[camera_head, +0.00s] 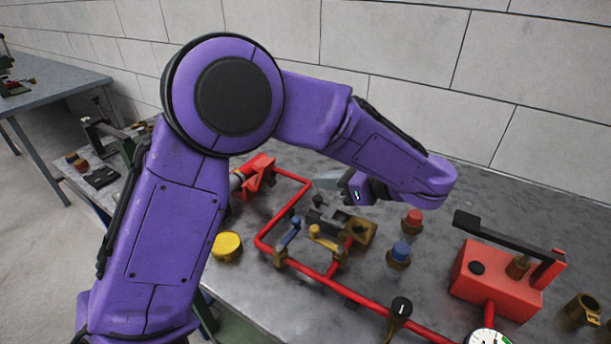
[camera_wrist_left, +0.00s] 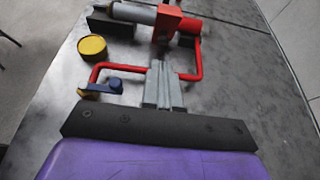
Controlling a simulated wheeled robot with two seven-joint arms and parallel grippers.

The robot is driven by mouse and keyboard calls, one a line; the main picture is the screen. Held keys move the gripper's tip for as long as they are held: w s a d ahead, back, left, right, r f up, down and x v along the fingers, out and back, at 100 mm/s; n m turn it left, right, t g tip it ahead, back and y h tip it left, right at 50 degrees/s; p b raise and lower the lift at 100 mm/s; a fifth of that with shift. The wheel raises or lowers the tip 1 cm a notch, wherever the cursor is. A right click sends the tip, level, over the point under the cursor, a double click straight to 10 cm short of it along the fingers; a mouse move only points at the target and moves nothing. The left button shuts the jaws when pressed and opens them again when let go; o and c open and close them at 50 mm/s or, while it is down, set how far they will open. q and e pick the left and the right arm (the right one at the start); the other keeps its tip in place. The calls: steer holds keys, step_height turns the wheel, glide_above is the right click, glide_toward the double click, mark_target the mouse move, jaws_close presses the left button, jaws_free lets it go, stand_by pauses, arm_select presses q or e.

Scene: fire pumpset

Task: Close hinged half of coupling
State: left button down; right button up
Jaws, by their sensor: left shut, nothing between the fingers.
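A red coupling (camera_head: 257,174) sits on the pipework at the back of the bench, partly hidden behind my left arm. In the left wrist view the red coupling (camera_wrist_left: 172,24) is near the top, between a grey cylinder and a red pipe. I cannot clearly tell how far its hinged half is swung. My left gripper (camera_head: 325,181) is to the right of the coupling and apart from it, above the red pipe loop. In the left wrist view its fingers (camera_wrist_left: 160,72) are together, empty and pointing toward the coupling. My right gripper is not in view.
A red pipe loop (camera_head: 292,204) runs around the bench middle, with blue and yellow handles (camera_head: 289,234) by it. A yellow cap (camera_head: 227,246) lies left. Red-topped (camera_head: 413,220) and blue-topped (camera_head: 400,254) fittings and a red pump box (camera_head: 497,282) stand right.

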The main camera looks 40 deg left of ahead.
arm_select(q)
steer(key=p, duration=0.2)
glide_toward(266, 169)
step_height(266, 169, down, 4)
steer(key=a, duration=0.2)
steer(key=shift+s+a+r+p, duration=0.1)
steer(key=shift+a+r+p, duration=0.3)
steer(key=shift+a, duration=0.2)
steer(key=shift+s+a+r+p, duration=0.1)
steer(key=shift+a+r+p, duration=0.2)
steer(key=shift+a+p, duration=0.25)
steer(key=shift+s+a+r, duration=0.1)
steer(key=shift+s+a, duration=0.05)
steer(key=shift+a, duration=0.45)
